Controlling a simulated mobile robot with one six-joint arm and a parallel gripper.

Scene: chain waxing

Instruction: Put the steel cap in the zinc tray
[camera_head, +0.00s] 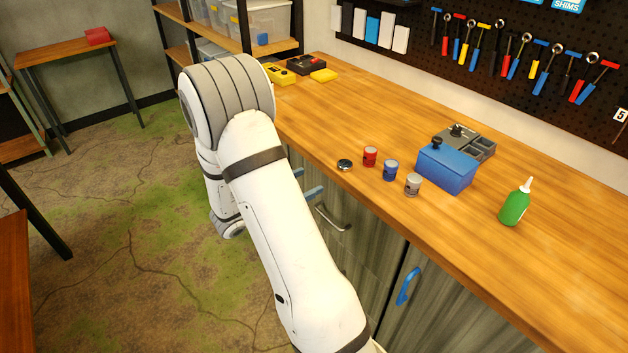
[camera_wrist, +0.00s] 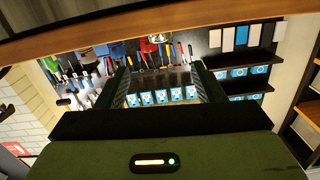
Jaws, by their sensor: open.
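A small round cap (camera_head: 345,165), silvery on top with a dark side, lies on the wooden workbench near its front edge; it looks like the steel cap. A grey tray (camera_head: 487,150) with open compartments stands further back, partly hidden behind a blue box; it looks like the zinc tray. A grey piece with a dark knob covers part of it. My gripper (camera_wrist: 161,72) shows in the wrist view, with its two dark fingers apart and nothing between them. In the head view my arm hides the gripper.
Red (camera_head: 370,156), blue (camera_head: 391,170) and grey (camera_head: 413,185) tins stand in a row right of the cap. A blue box (camera_head: 446,168) with a dark knob and a green bottle (camera_head: 515,203) stand further right. Tools hang on the back pegboard (camera_head: 480,70). The left bench is mostly clear.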

